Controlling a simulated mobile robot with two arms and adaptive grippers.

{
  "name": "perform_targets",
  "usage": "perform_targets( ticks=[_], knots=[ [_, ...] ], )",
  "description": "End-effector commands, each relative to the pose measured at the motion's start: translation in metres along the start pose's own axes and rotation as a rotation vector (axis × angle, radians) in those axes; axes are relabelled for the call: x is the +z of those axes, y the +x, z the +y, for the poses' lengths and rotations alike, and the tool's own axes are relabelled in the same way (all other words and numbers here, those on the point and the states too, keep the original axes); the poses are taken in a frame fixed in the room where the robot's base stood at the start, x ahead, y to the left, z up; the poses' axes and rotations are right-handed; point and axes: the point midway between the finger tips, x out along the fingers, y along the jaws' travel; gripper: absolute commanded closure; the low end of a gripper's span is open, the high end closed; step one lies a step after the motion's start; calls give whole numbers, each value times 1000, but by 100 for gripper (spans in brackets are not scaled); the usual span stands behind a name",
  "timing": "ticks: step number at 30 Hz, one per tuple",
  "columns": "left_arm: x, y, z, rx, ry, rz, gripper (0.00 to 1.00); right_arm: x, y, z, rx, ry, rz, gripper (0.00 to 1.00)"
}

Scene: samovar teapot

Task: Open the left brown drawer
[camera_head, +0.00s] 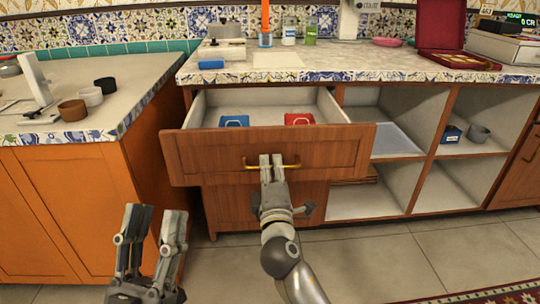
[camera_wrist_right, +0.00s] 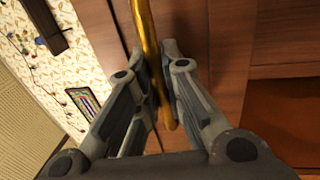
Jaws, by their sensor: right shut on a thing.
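The left brown drawer (camera_head: 340,150) is pulled out from the cabinet in the head view, and its inside shows. A blue item and a red item lie in it. My right gripper (camera_head: 271,162) is at the drawer front, shut on the brass handle (camera_head: 250,167). In the right wrist view the gripper's fingers (camera_wrist_right: 163,85) close around the handle bar (camera_wrist_right: 146,30). My left gripper (camera_head: 154,220) is open and empty, low in front of the orange cabinet, apart from the drawer.
The blue box (camera_head: 234,121) and red box (camera_head: 299,119) sit inside the drawer. Open shelves (camera_head: 420,185) stand to its right. The orange cabinet (camera_head: 60,200) with cups on top is at left. The tiled floor (camera_head: 380,260) in front is clear.

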Motion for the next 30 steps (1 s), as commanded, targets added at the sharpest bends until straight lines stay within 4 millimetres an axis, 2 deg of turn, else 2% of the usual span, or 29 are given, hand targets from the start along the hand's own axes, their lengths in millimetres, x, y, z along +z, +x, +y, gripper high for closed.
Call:
perform_targets(
  ticks=[3,9,20,21,26,30],
  knots=[
    [14,1,-2,-3,4,-86,60,0,-11,2,-2,0,1,100],
    [28,-1,-3,-6,7,-158,60,0,-19,3,-1,0,1,100],
    [30,-2,-4,-6,8,-168,60,0,-20,3,-1,-1,0,100],
    [30,-2,-4,-7,8,-168,60,0,-20,3,-1,-1,0,89],
    [30,-2,-4,-7,8,-167,60,0,-20,3,-1,-1,0,69],
    [30,-2,-4,-7,8,-167,60,0,-20,3,0,-1,0,68]
  ],
)
